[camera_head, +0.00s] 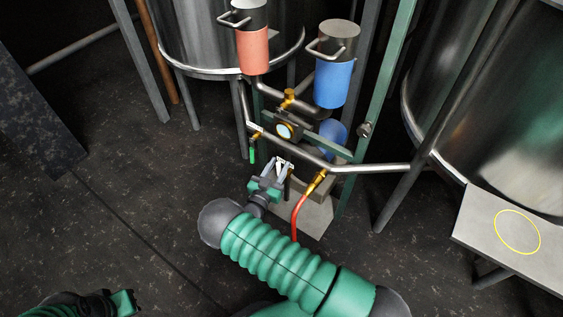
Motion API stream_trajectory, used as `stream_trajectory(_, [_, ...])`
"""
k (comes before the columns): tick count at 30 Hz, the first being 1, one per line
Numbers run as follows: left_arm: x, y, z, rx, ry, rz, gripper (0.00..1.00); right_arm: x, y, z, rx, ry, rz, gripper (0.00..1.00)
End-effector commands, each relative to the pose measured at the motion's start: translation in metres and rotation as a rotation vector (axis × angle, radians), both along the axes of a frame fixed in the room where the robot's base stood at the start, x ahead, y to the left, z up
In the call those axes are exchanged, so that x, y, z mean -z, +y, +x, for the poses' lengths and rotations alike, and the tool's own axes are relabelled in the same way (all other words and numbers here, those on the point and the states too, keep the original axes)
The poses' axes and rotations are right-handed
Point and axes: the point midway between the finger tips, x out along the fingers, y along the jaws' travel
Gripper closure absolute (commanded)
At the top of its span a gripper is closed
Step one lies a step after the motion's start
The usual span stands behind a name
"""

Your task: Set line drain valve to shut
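Another brass fitting with a green handle (253,155) hanging down is at the left end of the pipe. No label shows which is the line drain valve. My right gripper (282,164) is just below the pipe, between the two, left of the hose valve. Its fingers look apart, with nothing clearly between them. Small dark parts behind them are hard to make out. My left gripper (124,302) is at the bottom left edge, partly shown, far from the valves.
A round gauge (284,130), a red canister (253,50) and a blue canister (333,83) stand above the pipe (375,168). Steel tanks (490,100) and frame legs flank the rig. A grey plate with a yellow ring (517,232) is at right.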

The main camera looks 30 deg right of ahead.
Motion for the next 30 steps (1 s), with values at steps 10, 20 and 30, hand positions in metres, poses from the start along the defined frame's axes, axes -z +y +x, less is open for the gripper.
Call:
stream_trajectory(10, [0.0001, 0.0001, -0.0001, 0.000, 0.000, 0.000, 1.00, 0.0030, -0.0037, 0.0004, 0.000, 0.001, 0.008, 0.94])
stream_trajectory(20, [0.0001, 0.0001, 0.0000, 0.000, 0.000, 0.000, 1.00, 0.0024, -0.0035, 0.0001, 0.001, 0.000, 0.006, 1.00])
stream_trajectory(30, [0.0000, 0.0001, 0.0000, 0.000, 0.000, 0.000, 1.00, 0.0023, -0.0023, 0.0002, -0.001, 0.000, 0.006, 1.00])
